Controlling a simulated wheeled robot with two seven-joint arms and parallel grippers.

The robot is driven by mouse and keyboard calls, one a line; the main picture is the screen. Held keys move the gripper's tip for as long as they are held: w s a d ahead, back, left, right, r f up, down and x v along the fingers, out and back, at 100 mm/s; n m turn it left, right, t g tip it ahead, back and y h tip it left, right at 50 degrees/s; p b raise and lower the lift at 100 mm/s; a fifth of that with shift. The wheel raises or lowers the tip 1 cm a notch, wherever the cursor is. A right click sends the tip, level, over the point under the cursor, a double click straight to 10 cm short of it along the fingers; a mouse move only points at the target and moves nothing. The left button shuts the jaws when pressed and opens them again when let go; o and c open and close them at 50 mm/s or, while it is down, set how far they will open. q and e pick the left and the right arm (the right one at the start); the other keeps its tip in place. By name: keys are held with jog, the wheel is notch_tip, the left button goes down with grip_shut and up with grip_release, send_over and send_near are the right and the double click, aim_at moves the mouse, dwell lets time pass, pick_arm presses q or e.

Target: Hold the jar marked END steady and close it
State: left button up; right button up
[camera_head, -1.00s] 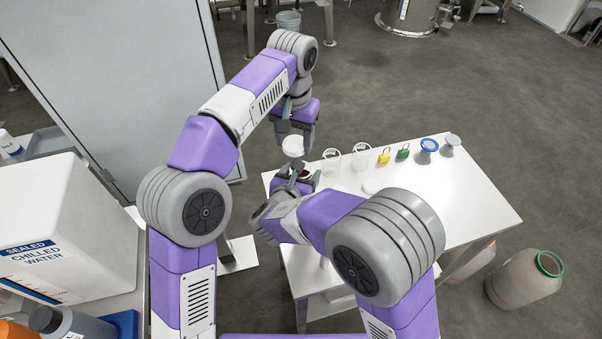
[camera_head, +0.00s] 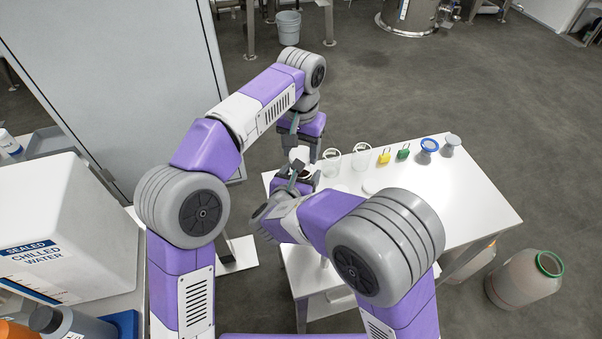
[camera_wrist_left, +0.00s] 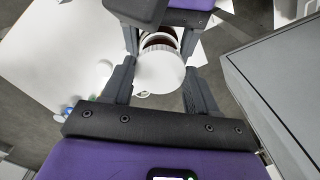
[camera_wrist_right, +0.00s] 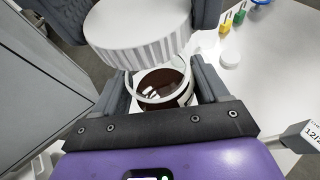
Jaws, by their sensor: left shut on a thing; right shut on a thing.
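The open jar (camera_wrist_right: 165,88), filled with dark brown stuff, stands between the fingers of my right gripper (camera_wrist_right: 165,90), which is shut on it. The END mark cannot be read. My left gripper (camera_wrist_left: 160,80) is shut on a white ribbed lid (camera_wrist_left: 158,72). In the right wrist view the lid (camera_wrist_right: 137,28) is above the jar's mouth and toward its far side, apart from it and seemingly a little off centre. In the head view the lid (camera_head: 300,154) is just above the right gripper (camera_head: 303,178), and the jar is mostly hidden.
The white table (camera_head: 440,195) holds two clear jars (camera_head: 361,157), a yellow padlock (camera_head: 384,157), a green padlock (camera_head: 403,152) and a blue-rimmed item (camera_head: 428,147) to the right. The table's right part is clear. A grey cabinet (camera_head: 120,80) stands close on the left.

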aim_at(301, 154)
pick_arm(q)
jog(key=shift+f, duration=0.2)
jog(key=shift+f, duration=0.1)
dwell(0.6)
jog(key=shift+f, duration=0.8)
jog(key=shift+f, duration=0.55)
jog(key=m, duration=0.6)
jog(key=shift+m, duration=0.3)
